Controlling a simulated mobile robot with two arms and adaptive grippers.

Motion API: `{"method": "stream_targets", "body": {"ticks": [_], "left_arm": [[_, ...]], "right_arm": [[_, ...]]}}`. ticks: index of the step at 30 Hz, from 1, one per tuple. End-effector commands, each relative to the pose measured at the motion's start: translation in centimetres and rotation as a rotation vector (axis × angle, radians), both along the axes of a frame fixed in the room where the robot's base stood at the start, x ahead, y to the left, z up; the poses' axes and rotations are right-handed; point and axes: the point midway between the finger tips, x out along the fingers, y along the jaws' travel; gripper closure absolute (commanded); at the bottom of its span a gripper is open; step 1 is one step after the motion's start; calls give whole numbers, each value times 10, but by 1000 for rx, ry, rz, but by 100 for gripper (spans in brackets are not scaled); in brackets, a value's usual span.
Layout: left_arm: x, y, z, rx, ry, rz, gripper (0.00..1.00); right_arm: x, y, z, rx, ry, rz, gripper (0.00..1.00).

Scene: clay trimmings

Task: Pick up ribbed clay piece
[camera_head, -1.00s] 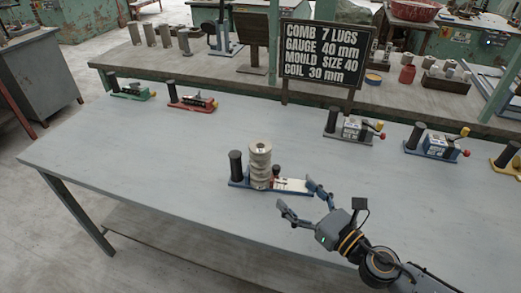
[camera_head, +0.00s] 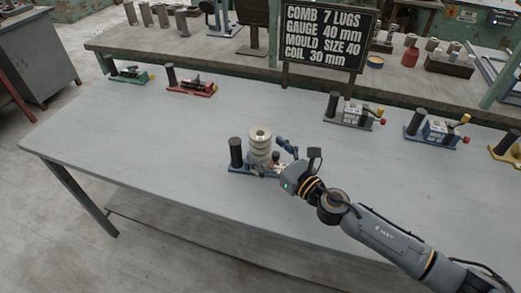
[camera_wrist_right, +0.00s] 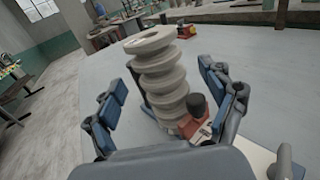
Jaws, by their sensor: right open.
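The ribbed clay piece (camera_head: 260,143) is a pale, stacked-ring cylinder standing upright on a small blue-based fixture (camera_head: 239,169) on the table. My right gripper (camera_head: 279,158) is beside it on its right, with part of the fixture hidden behind the gripper. In the right wrist view the ribbed clay piece (camera_wrist_right: 160,80) stands between the two open fingers of my right gripper (camera_wrist_right: 163,100), with a visible gap on each side. It looks tilted there because of the camera angle. My left gripper is not in view.
The fixture carries a black post (camera_head: 236,152) to the left of the clay and a dark knob (camera_wrist_right: 196,104) close to the right finger. Other fixtures, such as the red one (camera_head: 192,88) and the green one (camera_head: 130,75), stand farther back. A sign (camera_head: 326,38) stands behind. The table front is clear.

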Motion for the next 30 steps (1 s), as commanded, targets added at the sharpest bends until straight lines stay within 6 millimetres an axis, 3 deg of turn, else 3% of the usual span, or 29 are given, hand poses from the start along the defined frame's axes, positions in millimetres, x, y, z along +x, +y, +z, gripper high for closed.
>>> {"method": "stream_targets", "body": {"ticks": [6, 14, 26, 30], "left_arm": [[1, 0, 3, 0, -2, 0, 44], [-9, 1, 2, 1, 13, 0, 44], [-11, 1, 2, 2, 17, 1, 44], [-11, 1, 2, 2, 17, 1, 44]], "right_arm": [[21, 18, 2, 1, 0, 0, 18], [23, 19, 1, 0, 0, 0, 18], [23, 19, 1, 1, 1, -1, 99], [23, 19, 4, 3, -3, -1, 100]]}}
